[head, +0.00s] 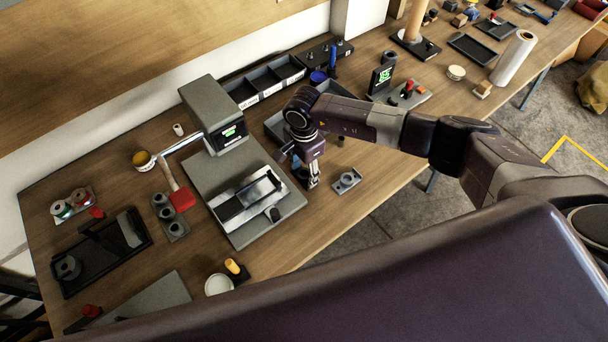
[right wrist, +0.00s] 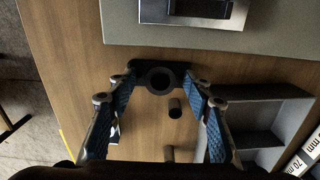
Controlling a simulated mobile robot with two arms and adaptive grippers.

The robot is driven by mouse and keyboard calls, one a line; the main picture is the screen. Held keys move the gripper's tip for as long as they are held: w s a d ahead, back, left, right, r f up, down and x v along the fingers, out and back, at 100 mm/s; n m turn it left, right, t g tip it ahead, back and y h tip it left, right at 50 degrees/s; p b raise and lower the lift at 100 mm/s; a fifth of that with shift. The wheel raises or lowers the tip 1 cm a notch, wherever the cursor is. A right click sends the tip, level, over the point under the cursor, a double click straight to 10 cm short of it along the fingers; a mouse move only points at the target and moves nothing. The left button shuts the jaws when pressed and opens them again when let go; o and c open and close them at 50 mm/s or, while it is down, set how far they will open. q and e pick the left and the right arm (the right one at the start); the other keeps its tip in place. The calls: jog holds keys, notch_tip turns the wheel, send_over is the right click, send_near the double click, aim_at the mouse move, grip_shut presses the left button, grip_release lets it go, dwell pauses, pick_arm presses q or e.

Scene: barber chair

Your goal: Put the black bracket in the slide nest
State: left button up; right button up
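The black bracket (right wrist: 160,78), a flat bar with a round ring, shows in the right wrist view, close to the base plate's edge. In the head view it is largely hidden behind my right gripper. My right gripper (head: 312,185) points down beside the grey slide machine. In the right wrist view its blue-padded fingers (right wrist: 160,80) stand wide apart on either side of the bracket; contact is not clear. The slide nest (head: 246,197) is on the machine's grey base plate, left of the gripper. Part of the slide (right wrist: 192,12) shows at the wrist view's top. My left gripper is not seen.
A grey ringed block (head: 347,181) lies right of my right gripper near the table edge. A black peg (right wrist: 175,107) stands close to the bracket. Bins (head: 264,80) line the back.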

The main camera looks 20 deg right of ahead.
jog(key=shift+w, duration=0.1)
grip_shut()
jog(key=shift+r, duration=0.1)
